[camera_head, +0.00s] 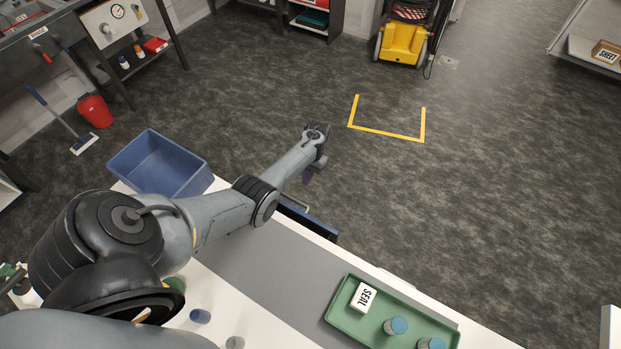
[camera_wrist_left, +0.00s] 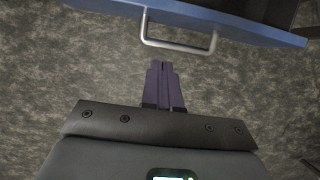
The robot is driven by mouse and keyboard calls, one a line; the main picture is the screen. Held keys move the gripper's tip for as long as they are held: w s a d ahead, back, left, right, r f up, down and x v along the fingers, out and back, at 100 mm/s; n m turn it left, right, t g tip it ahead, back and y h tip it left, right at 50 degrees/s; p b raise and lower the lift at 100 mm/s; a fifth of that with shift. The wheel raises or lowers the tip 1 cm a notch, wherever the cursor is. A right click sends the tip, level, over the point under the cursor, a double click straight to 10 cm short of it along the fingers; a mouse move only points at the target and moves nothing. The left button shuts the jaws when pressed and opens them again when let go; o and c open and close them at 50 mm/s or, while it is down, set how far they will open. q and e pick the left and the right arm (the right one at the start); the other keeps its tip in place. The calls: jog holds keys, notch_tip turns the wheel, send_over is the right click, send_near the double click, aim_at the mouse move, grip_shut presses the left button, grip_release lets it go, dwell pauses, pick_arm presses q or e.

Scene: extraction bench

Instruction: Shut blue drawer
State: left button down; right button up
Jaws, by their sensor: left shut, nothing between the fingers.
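The blue drawer (camera_head: 318,222) juts out from under the far edge of the white bench. My left arm hides part of it in the head view. In the left wrist view, the drawer front (camera_wrist_left: 250,22) crosses the top, with its silver bar handle (camera_wrist_left: 180,47) on the near side. My left gripper (camera_head: 307,180) is past the bench edge, out in front of the drawer. Its purple fingers (camera_wrist_left: 163,64) are shut and empty, pointing toward the handle with a small apparent gap. My right gripper is in neither view.
On the bench are a blue bin (camera_head: 162,165) and a green tray (camera_head: 345,318) with a white SEAL box (camera_head: 363,297) and blue-topped jars. Floor beyond the bench is mostly open.

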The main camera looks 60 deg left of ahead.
pick_arm(q)
jog(key=s+f, duration=0.1)
jog(key=s+d+f, duration=0.1)
jog(key=f, duration=0.1)
jog(key=s+d+f, duration=0.1)
jog(key=s+f, duration=0.1)
jog(key=shift+s+d+f, duration=0.1)
jog(key=shift+d+f, duration=0.05)
jog(key=shift+f, duration=0.05)
jog(key=shift+s+d+f, duration=0.15)
jog(key=shift+s+d, duration=0.25)
jog(key=shift+s, duration=0.3)
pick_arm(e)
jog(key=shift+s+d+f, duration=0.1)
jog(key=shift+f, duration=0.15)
